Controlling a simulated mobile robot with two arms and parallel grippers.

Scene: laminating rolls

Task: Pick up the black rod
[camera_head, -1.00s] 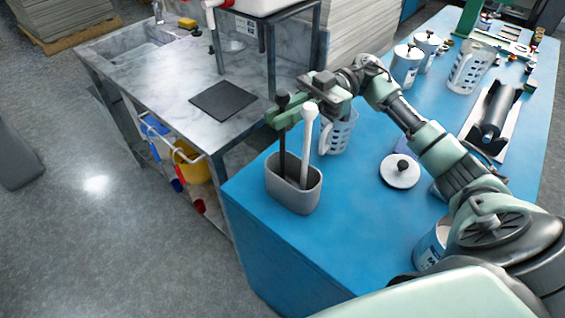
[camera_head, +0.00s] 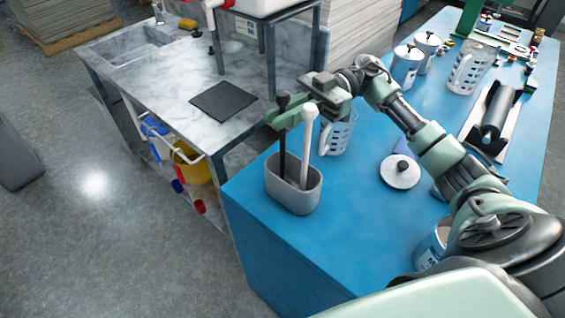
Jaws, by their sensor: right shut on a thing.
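The black rod (camera_head: 282,140) stands upright with its lower end inside the grey oval holder (camera_head: 292,196) at the near left corner of the blue table. Its round black knob is at the top. A white rod (camera_head: 306,150) stands in the same holder, just right of the black one. My right gripper (camera_head: 282,113) reaches in from the right, behind the white rod, and is shut on the black rod just below its knob. The white rod hides part of the fingers. My left gripper is out of view.
Behind the holder stands a perforated white cup (camera_head: 338,137). A white lid with a black knob (camera_head: 400,172) lies to the right on the blue table (camera_head: 345,215). A marble sink bench (camera_head: 165,78) with a dark mat (camera_head: 223,101) stands to the left.

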